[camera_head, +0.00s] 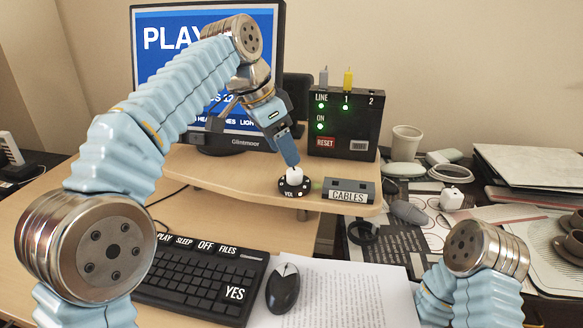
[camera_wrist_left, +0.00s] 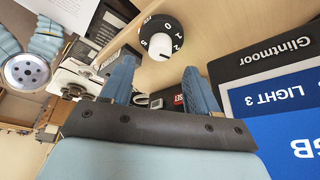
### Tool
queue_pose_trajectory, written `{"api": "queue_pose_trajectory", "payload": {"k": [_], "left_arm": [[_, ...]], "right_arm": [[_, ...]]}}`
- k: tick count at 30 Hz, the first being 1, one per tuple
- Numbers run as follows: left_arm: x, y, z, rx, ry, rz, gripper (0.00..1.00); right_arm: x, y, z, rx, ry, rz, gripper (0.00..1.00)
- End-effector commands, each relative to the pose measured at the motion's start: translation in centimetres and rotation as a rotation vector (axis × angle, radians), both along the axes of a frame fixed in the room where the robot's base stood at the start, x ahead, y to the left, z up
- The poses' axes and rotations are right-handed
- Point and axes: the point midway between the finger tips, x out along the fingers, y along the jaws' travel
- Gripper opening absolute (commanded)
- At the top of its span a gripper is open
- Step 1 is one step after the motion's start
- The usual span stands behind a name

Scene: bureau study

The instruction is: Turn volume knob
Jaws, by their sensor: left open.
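The volume knob (camera_head: 294,174) is a white cap on a round black dial, marked VOL, at the front edge of the raised wooden shelf (camera_head: 230,175). In the left wrist view the knob (camera_wrist_left: 161,45) shows its white cap inside a black ring with numbers. My left gripper (camera_head: 288,158) reaches down from above, a blue fingertip close to the knob in the head view. In the left wrist view my left gripper (camera_wrist_left: 160,65) is open, its two blue fingers apart with the knob beyond the gap. I cannot tell whether a finger touches it. My right gripper is not visible.
A black switch box (camera_head: 345,125) with green lights stands behind the knob. A CABLES box (camera_head: 348,190) sits just right of it. The monitor (camera_head: 165,25) is behind my left arm. A keyboard (camera_head: 200,277), mouse (camera_head: 284,288) and papers (camera_head: 335,295) lie below.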

Motion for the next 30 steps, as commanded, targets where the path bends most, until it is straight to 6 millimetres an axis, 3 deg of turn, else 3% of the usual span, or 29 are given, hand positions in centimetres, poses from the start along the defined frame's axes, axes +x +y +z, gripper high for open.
{"api": "queue_pose_trajectory", "payload": {"k": [3,9,20,30], "left_arm": [[0.4,-0.9,-2.8,0.002,0.001,-0.001,0.6],[0.9,-1.7,-4.9,0.001,0.0,0.0,0.6],[1.0,-2.0,-5.4,0.0,-0.001,0.0,0.6],[1.0,-2.0,-5.4,0.0,-0.001,0.0,0.11]], "right_arm": [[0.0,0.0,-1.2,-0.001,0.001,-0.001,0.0],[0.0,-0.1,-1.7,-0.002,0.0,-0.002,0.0],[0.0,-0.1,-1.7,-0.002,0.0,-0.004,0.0],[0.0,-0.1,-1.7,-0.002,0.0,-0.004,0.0]]}}
